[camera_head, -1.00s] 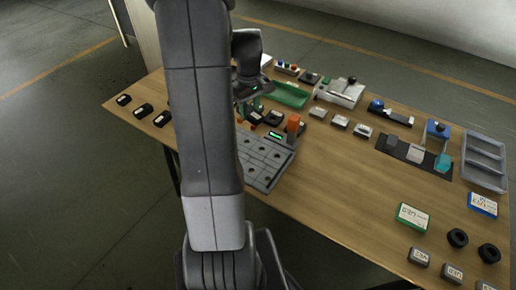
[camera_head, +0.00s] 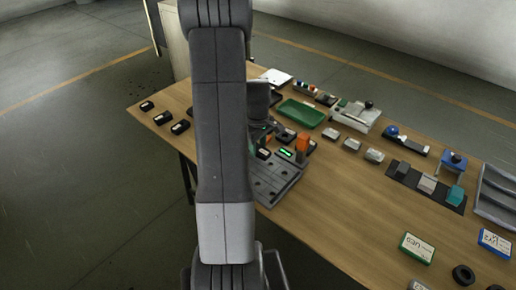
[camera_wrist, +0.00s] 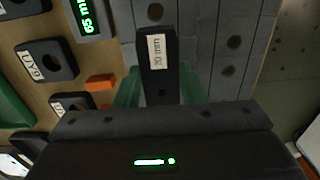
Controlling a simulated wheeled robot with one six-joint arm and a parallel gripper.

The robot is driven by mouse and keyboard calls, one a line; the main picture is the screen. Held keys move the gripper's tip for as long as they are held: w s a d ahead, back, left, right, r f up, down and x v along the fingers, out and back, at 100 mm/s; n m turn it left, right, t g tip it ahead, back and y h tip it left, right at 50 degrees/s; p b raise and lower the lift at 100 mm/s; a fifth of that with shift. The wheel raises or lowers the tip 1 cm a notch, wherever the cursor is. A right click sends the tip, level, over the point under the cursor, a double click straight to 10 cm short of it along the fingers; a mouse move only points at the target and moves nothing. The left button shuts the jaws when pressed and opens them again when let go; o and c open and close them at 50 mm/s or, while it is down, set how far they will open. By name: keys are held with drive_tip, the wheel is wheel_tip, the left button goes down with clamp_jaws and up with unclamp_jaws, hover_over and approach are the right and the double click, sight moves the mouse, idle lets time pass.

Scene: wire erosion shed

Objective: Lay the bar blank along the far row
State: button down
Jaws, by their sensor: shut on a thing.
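A dark bar with a white label reading about "30 mm" (camera_wrist: 157,60), the bar blank, is gripped between the green fingertips of my gripper (camera_wrist: 160,92) in the wrist view. It points away from the gripper over a grey plate with holes and grooves (camera_wrist: 200,45). I cannot tell whether the bar touches the plate. In the head view my gripper (camera_head: 262,132) is partly hidden behind my arm, at the far-left side of the grey plate (camera_head: 277,186).
An orange post (camera_head: 302,144) and a green-lit display (camera_head: 286,153) stand close by the plate's far edge. Labelled black blocks (camera_wrist: 47,60) lie beside the plate. A green tray (camera_head: 301,113) and a grey fixture (camera_head: 355,116) are farther back. The wooden table front (camera_head: 335,215) is clear.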

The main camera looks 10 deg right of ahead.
sight(258, 148)
drive_tip(key=shift+f, duration=0.65)
drive_tip(key=shift+f+b, duration=0.3)
drive_tip(key=shift+f, duration=0.1)
drive_tip(key=c, duration=0.9)
unclamp_jaws()
drive_tip(key=shift+r, duration=0.1)
wheel_tip(258, 148, up, 13)
drive_tip(key=shift+f+p, duration=0.15)
drive_tip(key=shift+p, duration=0.2)
